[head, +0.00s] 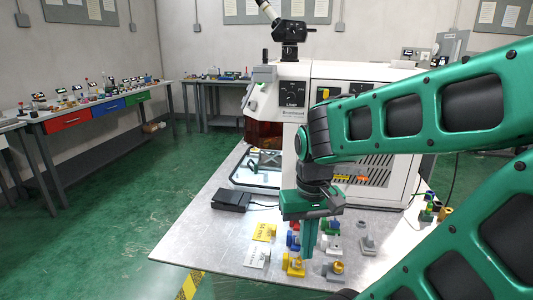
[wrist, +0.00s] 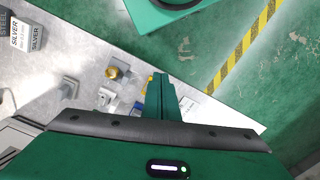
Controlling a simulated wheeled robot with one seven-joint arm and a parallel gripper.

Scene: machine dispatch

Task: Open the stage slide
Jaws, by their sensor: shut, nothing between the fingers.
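A white benchtop machine (head: 293,105) with a black microscope head stands on the grey table. A framed pale plate (head: 256,170), which may be the stage slide, lies low at the machine's left front. I cannot tell how far out it is. My gripper (head: 308,254) points down, to the right of that plate and apart from it, over small parts near the table's front. Its green fingers are together, with nothing between them; they also show in the wrist view (wrist: 160,82). The plate does not show clearly in the wrist view.
A black pedal box (head: 231,200) with a cable sits below the plate. Yellow (head: 264,232) and white (head: 257,254) labelled cards and several small coloured blocks lie around my gripper. The table's left front is bare. A bench with coloured drawers (head: 108,109) stands far left.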

